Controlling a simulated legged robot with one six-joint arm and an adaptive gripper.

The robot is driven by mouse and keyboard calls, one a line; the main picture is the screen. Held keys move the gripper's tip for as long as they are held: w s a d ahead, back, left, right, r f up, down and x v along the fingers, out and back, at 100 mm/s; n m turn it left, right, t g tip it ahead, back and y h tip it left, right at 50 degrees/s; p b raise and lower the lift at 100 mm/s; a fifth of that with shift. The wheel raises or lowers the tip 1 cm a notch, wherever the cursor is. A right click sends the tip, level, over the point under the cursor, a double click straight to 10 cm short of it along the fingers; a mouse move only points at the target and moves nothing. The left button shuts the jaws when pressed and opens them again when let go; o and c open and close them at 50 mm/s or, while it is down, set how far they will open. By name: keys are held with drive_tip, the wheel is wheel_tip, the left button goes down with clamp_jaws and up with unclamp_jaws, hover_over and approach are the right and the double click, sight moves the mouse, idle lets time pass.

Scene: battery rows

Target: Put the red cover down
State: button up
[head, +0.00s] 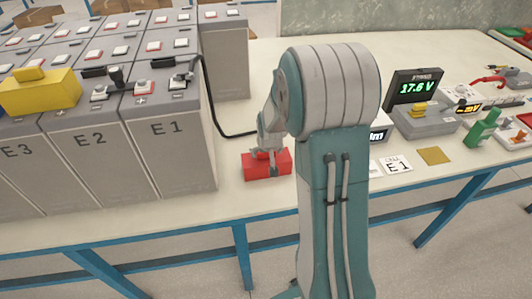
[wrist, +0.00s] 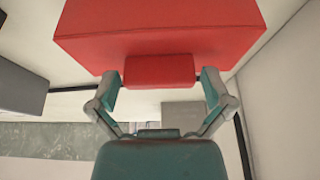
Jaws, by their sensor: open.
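The red cover (head: 254,169) is a red block with a smaller red grip bar. It appears to rest on the tabletop near the front edge, right of the cell marked E1. It fills the upper part of the wrist view (wrist: 160,30). My gripper (head: 268,166) is right above the cover, pointing down. In the wrist view, my gripper's fingers (wrist: 160,84) stand open on either side of the grip bar, with small gaps visible. My arm hides part of the table to the right.
Grey battery cells (head: 165,150) stand in rows at left, with a yellow cover (head: 40,92) on top. A black cable (head: 212,105) runs down beside cell E1. At right are a meter reading 17.6 V (head: 415,88), a card marked E1 (head: 396,166) and several tools.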

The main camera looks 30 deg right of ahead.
drive_tip(key=v, duration=1.2)
drive_tip(key=s+a+r+n, duration=0.1)
drive_tip(key=s+a+r, duration=0.2)
drive_tip(key=s, duration=0.4)
drive_tip(key=s+a+r+n+t, duration=0.1)
drive_tip(key=s+a+r, duration=0.3)
drive_tip(key=s+a, duration=0.2)
drive_tip(key=s+a+r+n+y, duration=0.1)
drive_tip(key=s+a+r, duration=0.2)
drive_tip(key=s, duration=0.5)
drive_tip(key=shift+s+a+r, duration=0.2)
drive_tip(key=shift+a+r, duration=0.05)
drive_tip(key=shift+a, duration=0.45)
